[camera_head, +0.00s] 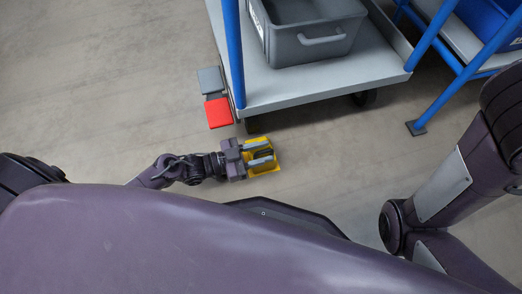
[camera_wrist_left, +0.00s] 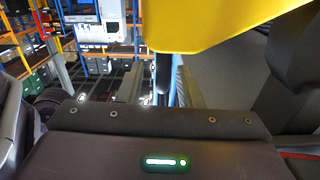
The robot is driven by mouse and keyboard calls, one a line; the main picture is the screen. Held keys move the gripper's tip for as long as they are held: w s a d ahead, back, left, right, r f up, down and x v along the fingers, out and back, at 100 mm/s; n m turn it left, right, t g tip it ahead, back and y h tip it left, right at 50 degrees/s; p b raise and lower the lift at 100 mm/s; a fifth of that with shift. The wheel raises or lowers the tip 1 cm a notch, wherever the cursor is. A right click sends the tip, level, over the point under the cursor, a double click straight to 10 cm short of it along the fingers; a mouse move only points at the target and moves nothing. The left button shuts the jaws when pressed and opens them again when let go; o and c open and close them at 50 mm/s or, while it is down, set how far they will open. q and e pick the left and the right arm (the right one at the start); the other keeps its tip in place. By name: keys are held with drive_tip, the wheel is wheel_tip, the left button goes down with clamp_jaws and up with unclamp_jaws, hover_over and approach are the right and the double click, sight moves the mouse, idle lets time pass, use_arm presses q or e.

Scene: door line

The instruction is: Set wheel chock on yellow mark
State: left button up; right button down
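The yellow wheel chock (camera_head: 249,155) is on the floor or just above it, in front of the trolley's near left corner. It also looms across the top of the left wrist view (camera_wrist_left: 215,25). My left gripper (camera_head: 261,153) is at the chock. Its two grey fingers stand apart on either side of a dark part of it, and the left wrist view seems to show gaps beside that part. A flat yellow patch (camera_head: 265,171) shows at the chock's near edge; I cannot tell whether it is the mark or the chock's base. My right gripper is out of view.
A grey trolley (camera_head: 290,92) with blue posts carries a grey crate (camera_head: 308,40); a dark wheel (camera_head: 364,97) shows beneath. A red plate (camera_head: 218,112) and a grey plate (camera_head: 209,80) are at its left side. A blue rack stands at upper right. The floor at left is clear.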

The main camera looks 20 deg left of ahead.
use_arm(q)
drive_tip(key=p+v, duration=0.4)
drive_tip(key=v, duration=0.8)
drive_tip(key=shift+p, duration=0.35)
drive_tip(key=shift+r, duration=0.1)
